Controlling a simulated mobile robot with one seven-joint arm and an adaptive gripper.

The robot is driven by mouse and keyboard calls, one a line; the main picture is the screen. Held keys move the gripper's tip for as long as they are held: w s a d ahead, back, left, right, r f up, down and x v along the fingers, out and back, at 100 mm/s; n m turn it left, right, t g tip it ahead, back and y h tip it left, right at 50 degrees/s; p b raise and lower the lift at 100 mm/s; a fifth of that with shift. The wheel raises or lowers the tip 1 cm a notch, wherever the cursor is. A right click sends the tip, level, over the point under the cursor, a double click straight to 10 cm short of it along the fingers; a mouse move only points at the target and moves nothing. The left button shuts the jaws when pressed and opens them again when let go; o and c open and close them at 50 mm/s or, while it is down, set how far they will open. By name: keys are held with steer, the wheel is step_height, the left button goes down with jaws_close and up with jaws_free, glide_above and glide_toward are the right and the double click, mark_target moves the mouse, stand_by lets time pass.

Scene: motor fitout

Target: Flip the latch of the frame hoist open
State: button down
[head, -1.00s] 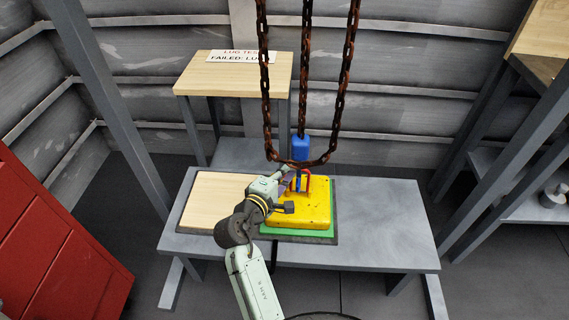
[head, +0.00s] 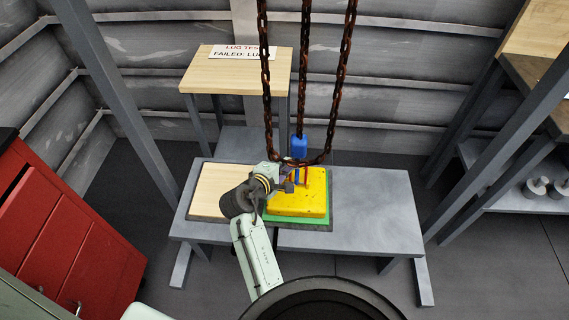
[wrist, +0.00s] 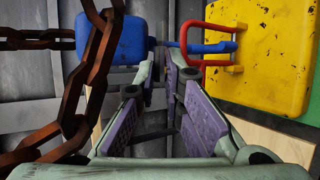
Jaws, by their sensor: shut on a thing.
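The frame hoist is a rusty chain (head: 302,75) hanging from above, with a blue block (head: 299,147) at its lower end; the block also shows in the wrist view (wrist: 110,38). A blue hook shank (wrist: 205,47) runs from the block through the red loop (wrist: 209,28) on a yellow plate (wrist: 262,62). My gripper (wrist: 160,62), with purple pads, reaches in beside the hook just below the block. Its fingertips are brought close together on a small part there, seemingly the latch, which is mostly hidden by the fingers. In the head view my gripper (head: 286,178) is small, left of the loop.
The yellow plate lies on a green sheet (head: 300,221) on a grey bench (head: 375,215) beside a pale wooden board (head: 215,190). A chain loop (wrist: 75,110) hangs close to my gripper's left side. A red cabinet (head: 75,235) stands left. The bench's right side is clear.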

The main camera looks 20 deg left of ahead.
steer(key=c, duration=1.7)
jaws_free()
